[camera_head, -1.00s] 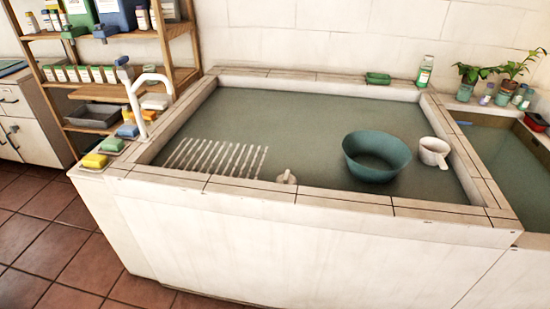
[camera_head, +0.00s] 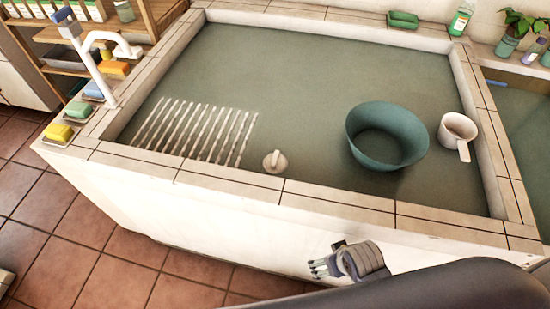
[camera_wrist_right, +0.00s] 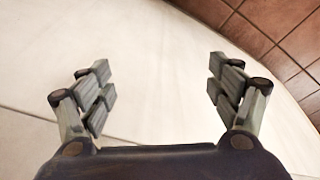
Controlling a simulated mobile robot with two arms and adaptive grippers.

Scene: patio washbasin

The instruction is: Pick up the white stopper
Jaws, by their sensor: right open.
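The white stopper (camera_head: 275,161) is a small round disc with a raised grip. It sits in the washbasin (camera_head: 300,70), close to the inner side of the front rim and right of the white ribbed grating. My right gripper (camera_head: 318,269) is in front of the basin's outer front wall, below the rim and apart from the stopper. In the right wrist view the right gripper (camera_wrist_right: 160,85) is open and empty, with the pale basin wall before it. The stopper does not show in that view. My left gripper is not in view.
A teal bowl (camera_head: 387,136) and a white dipper (camera_head: 457,134) are in the basin at the right. A white tap (camera_head: 98,60) and soap dishes stand along the left rim. The tiled front rim (camera_head: 335,204) lies between my right gripper and the stopper.

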